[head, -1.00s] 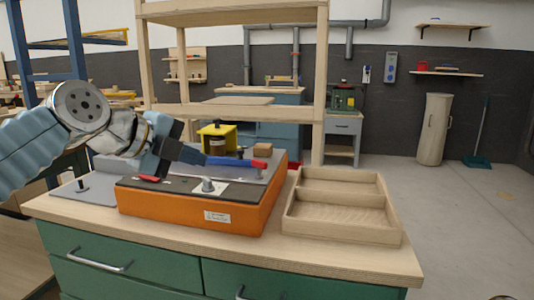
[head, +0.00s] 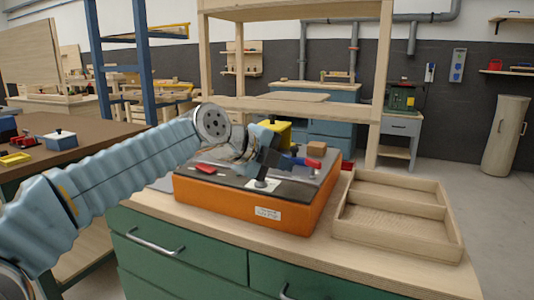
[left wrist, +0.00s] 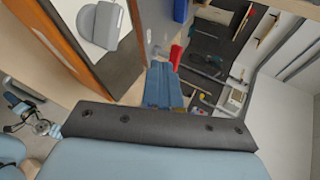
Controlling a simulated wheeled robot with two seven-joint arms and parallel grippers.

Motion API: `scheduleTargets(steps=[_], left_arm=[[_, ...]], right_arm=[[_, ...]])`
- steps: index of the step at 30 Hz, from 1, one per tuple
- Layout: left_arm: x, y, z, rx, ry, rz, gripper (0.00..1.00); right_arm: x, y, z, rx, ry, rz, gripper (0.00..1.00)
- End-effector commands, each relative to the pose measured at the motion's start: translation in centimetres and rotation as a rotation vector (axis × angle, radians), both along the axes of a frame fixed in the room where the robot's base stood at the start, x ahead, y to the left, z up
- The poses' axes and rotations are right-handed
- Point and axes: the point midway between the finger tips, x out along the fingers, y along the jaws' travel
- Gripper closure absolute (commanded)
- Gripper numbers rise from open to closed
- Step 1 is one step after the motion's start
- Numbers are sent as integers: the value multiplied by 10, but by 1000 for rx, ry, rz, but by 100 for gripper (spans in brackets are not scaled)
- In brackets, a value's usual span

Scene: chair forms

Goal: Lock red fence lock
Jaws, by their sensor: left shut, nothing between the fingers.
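An orange machine box (head: 240,205) with a dark top stands on the bench. A red-ended piece (head: 313,163), with blue beside it, shows at the right of its top. A smaller red piece (head: 205,168) lies at the left of the top. I cannot tell for certain which is the fence lock. My left gripper (head: 283,160) is low over the top, near the red-ended piece, and partly hides it. In the left wrist view its blue fingers (left wrist: 163,85) are together and empty, with something red (left wrist: 176,57) just beyond them; contact is unclear. My right gripper is not in view.
A grey knob (head: 262,184) stands at the front of the machine top, close below my gripper. A yellow block (head: 278,131) and a small wooden block (head: 316,149) are behind. A wooden tray (head: 398,212) is on the right. Shelf posts rise behind the bench.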

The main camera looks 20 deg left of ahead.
Motion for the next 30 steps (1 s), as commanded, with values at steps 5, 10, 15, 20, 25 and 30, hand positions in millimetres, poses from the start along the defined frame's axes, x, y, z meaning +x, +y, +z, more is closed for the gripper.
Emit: scheduleTargets(steps=[5, 10, 15, 20, 25, 30], left_arm=[[27, -14, -3, 0, 1, -2, 100], [42, -21, -5, 0, 0, 0, 100], [46, -22, -6, -1, -1, 1, 100], [46, -22, -6, -1, -1, 1, 100], [46, -22, -6, 0, -1, -1, 100], [45, -24, -8, -1, 0, -24, 100]], right_arm=[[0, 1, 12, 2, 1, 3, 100], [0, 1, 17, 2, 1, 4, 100], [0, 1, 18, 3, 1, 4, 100], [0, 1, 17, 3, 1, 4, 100], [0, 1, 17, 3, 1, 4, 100], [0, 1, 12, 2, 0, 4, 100]])
